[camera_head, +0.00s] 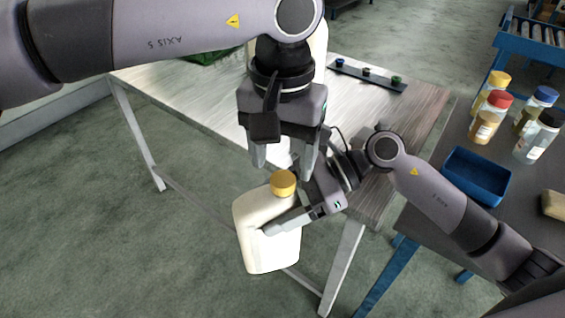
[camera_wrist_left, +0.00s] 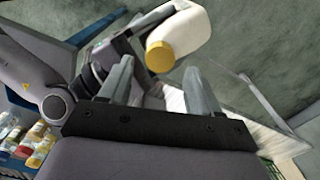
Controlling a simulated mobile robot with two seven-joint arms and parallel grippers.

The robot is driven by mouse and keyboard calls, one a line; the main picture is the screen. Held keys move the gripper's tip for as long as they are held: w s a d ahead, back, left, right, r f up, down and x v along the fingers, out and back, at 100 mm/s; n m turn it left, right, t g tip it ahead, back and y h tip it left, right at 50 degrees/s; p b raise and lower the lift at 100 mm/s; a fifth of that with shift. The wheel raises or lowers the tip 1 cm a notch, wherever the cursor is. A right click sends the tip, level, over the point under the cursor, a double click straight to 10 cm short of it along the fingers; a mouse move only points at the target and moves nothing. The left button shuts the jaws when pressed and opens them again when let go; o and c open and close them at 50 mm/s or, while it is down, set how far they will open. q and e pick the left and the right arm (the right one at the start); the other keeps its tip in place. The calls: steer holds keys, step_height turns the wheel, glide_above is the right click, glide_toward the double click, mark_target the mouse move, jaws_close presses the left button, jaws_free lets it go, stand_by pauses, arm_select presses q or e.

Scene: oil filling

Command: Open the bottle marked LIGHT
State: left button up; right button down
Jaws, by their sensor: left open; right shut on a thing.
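A white bottle (camera_head: 262,232) with a yellow cap (camera_head: 283,183) is held in the air in front of the table's near edge. My right gripper (camera_head: 275,226) is shut on the bottle's body. No marking can be read on its visible side. The cap is on the bottle. My left gripper (camera_head: 284,165) is open above the cap, its fingers pointing down and apart from it. In the left wrist view, the yellow cap (camera_wrist_left: 160,57) and white bottle (camera_wrist_left: 186,33) lie beyond my open left fingers (camera_wrist_left: 158,85).
A wooden table (camera_head: 400,115) stands behind, with a dark strip (camera_head: 368,76) of small caps and a pale container (camera_head: 318,45) partly hidden by my left arm. At right, a dark table holds several bottles (camera_head: 490,117) and a blue bin (camera_head: 475,176).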

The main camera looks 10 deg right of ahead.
mark_target(283, 179)
arm_select(q)
steer(key=shift+r, duration=0.95)
steer(key=shift+c, duration=1.2)
steer(key=shift+s+d+r+m, duration=0.1)
steer(key=shift+s+r+m, duration=0.05)
steer(key=shift+r+m, duration=1.15)
steer(key=shift+m, duration=0.3)
steer(key=shift+f, duration=3.9)
jaws_close()
steer(key=shift+n, duration=1.6)
